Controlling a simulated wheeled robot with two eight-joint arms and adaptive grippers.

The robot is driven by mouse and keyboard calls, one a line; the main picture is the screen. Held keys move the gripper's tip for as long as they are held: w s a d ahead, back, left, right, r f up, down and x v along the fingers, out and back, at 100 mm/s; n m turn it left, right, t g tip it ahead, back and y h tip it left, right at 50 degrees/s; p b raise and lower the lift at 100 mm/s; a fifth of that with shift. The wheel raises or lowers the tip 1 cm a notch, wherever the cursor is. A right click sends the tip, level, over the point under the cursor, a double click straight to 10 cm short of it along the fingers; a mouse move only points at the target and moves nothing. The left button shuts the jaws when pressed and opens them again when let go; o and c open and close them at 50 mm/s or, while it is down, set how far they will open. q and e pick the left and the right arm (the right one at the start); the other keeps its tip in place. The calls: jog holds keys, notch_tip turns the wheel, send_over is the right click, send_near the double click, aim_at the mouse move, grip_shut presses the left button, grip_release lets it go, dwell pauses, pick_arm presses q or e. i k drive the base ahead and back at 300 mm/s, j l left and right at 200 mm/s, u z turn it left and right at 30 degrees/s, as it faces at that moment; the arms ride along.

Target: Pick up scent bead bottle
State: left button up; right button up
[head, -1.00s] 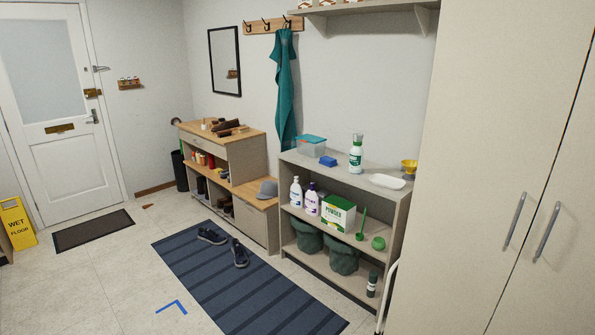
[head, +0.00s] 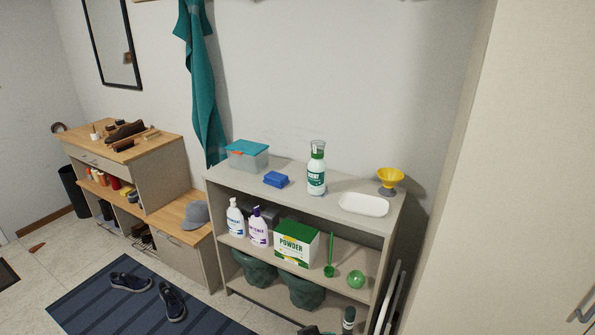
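A white bottle with a green label and a clear cap (head: 316,170) stands upright on the top of the grey shelf unit (head: 240,182). On the middle shelf stand a white bottle with a blue label (head: 235,218) and a white bottle with a purple cap and label (head: 258,228). A small dark bottle with a pale label (head: 348,319) stands low at the right end of the unit. The labels are too small to tell surely which one holds scent beads. Neither gripper can be made out; a small dark shape at the bottom edge is unclear.
The unit's top also holds a teal-lidded box (head: 247,155), a blue block (head: 276,180), a white tray (head: 364,204) and a yellow cup-shaped item (head: 390,178). A green powder box (head: 296,243) is below. Shoes (head: 171,300) lie on the striped rug (head: 90,305). A tall cabinet (head: 500,170) closes the right side.

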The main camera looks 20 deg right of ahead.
aim_at(316, 169)
jog(key=i+z, duration=0.3)
jog(key=i, duration=0.2)
jog(key=i+j+z, duration=0.2)
jog(key=i+z, duration=0.15)
jog(key=i, duration=0.15)
